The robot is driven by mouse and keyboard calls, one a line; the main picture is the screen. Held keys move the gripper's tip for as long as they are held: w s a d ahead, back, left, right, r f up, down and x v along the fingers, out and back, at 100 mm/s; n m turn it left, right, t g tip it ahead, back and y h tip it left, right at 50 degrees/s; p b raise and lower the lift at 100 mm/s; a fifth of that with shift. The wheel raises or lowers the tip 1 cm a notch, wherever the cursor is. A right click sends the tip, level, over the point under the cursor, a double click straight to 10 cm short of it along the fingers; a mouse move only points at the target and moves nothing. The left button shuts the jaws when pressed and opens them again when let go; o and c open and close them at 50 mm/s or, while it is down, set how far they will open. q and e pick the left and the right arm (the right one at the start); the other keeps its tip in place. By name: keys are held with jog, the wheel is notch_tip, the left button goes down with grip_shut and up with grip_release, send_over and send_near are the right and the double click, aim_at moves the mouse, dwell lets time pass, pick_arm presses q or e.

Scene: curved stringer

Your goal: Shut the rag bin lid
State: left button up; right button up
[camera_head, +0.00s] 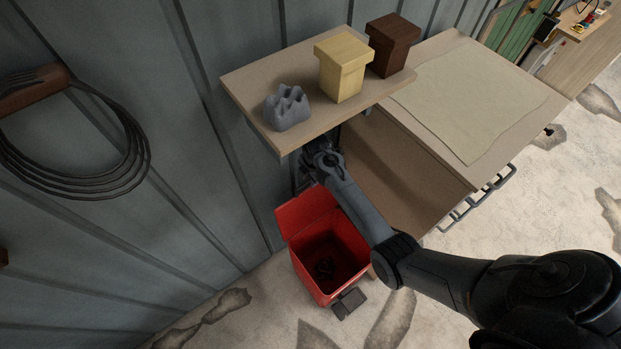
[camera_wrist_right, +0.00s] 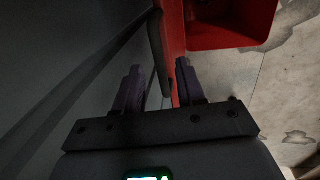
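The red rag bin (camera_head: 330,262) stands on the floor against the wall, its mouth open and dark inside. Its red lid (camera_head: 305,211) is raised, tilted back toward the wall. My right gripper (camera_head: 303,183) is at the lid's upper edge, beneath the shelf; its fingertips are hard to make out there. In the right wrist view my right gripper (camera_wrist_right: 158,86) has its two fingers apart, with the red lid (camera_wrist_right: 174,45) seen nearly edge-on beside the right finger. Contact cannot be told. The bin (camera_wrist_right: 230,25) also shows at the upper right there. My left gripper is not in view.
A wall shelf (camera_head: 280,88) just above my right gripper holds a grey lump (camera_head: 287,107), a yellow box (camera_head: 342,68) and a brown box (camera_head: 392,45). A workbench (camera_head: 450,165) stands right of the bin. A coiled cable (camera_head: 75,150) hangs on the left wall.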

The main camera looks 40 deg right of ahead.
jog(key=shift+w+f, duration=0.15)
jog(key=shift+f, duration=0.6)
grip_shut()
